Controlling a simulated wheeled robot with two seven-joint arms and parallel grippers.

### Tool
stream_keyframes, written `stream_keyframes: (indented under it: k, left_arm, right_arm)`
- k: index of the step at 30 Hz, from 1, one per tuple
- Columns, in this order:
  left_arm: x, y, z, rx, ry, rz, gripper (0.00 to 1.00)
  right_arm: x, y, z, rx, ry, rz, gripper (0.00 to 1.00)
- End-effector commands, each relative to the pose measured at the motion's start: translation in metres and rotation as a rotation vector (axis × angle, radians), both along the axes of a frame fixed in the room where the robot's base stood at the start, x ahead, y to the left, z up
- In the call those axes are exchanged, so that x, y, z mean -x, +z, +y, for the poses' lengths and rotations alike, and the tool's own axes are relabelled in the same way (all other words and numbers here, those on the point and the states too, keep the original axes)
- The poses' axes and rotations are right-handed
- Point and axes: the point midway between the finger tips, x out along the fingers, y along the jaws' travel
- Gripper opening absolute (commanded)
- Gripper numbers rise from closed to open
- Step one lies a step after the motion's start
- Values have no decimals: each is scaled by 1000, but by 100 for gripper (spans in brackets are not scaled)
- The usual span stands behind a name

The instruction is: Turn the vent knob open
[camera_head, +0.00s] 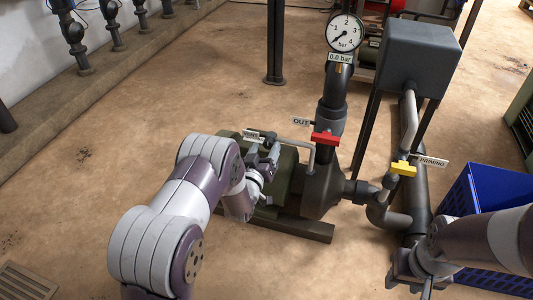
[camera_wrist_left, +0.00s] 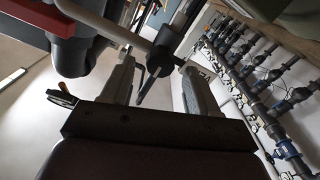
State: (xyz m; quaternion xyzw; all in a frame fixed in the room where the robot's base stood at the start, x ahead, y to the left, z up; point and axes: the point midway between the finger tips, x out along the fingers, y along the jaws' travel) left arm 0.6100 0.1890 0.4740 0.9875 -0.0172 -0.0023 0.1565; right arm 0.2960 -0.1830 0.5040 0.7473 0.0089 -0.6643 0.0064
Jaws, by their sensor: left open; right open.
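The vent knob (camera_wrist_left: 160,60), dark with a rod or lever pointing down, sits on a thin grey pipe in the left wrist view. It lies between the spread fingers of my left gripper (camera_wrist_left: 158,78); I cannot tell whether either finger touches it. In the head view, my left gripper (camera_head: 264,158) is at the thin pipe (camera_head: 290,142) beside the pump, next to a small label (camera_head: 254,138); the knob is largely hidden there. My right gripper (camera_head: 416,278) is open and empty at the lower right, near the blue crate.
A red handle (camera_head: 325,139) is on the OUT pipe below the gauge (camera_head: 345,32), which reads about zero. A yellow handle (camera_head: 403,168) is beside the PRIMING label. The blue crate (camera_head: 485,195) stands at right.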

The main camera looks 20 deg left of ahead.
Motion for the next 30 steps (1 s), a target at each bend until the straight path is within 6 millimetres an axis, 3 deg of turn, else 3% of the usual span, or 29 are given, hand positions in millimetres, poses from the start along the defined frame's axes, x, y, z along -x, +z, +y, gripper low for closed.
stream_keyframes:
  k: [4, 12, 18, 30]
  left_arm:
    - [-15, -2, 0, 0, 0, 0, 60]
    - [-18, 0, -1, 0, 1, 1, 60]
    - [-18, 0, 0, 0, 1, 1, 4]
    - [-18, 1, -1, -69, 1, -1, 4]
  right_arm:
    - [0, -9, 0, 0, 0, 0, 43]
    - [0, -8, 0, 0, 0, -1, 43]
    - [0, -8, 0, 0, 0, -1, 43]
    - [0, -5, 0, 0, 0, 0, 43]
